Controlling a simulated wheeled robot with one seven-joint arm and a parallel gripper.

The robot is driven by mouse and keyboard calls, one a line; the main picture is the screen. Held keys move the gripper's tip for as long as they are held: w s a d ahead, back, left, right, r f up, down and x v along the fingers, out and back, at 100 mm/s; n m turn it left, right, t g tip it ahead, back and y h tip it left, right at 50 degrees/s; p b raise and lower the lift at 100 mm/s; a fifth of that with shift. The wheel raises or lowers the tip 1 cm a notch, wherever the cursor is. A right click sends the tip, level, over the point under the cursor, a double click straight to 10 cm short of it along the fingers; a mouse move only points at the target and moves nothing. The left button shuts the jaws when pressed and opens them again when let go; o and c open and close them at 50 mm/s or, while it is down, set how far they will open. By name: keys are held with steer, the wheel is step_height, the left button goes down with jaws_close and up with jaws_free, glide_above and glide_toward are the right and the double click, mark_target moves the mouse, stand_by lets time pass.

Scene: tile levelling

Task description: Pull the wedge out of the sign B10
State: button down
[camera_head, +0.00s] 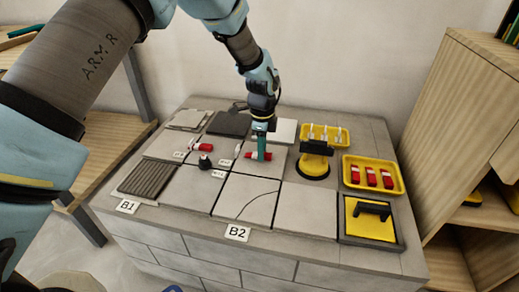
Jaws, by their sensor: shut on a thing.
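My gripper (261,152) reaches down over a grey tile in the middle of the tiled block. Its teal fingers are shut on a red wedge (250,155), which lies low at the tile joint with red showing on both sides of the fingers. A second red wedge (203,147) lies to the left, near a small black knob-like object (205,161). Small white signs stand by the joints, such as one left of my gripper (237,150) and one lower (219,174). Their text is too small to read, so I cannot tell which is B10.
Larger signs B1 (127,207) and B2 (237,233) are at the front. A black-and-yellow suction tool (314,166) stands right of my gripper. Yellow trays hold white clips (324,127) and red wedges (372,161). A yellow float (369,228) lies front right. One front tile (246,200) is cracked.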

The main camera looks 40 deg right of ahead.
steer(key=shift+r, duration=0.1)
step_height(320, 180, up, 6)
steer(key=p, duration=0.5)
stand_by(0.4)
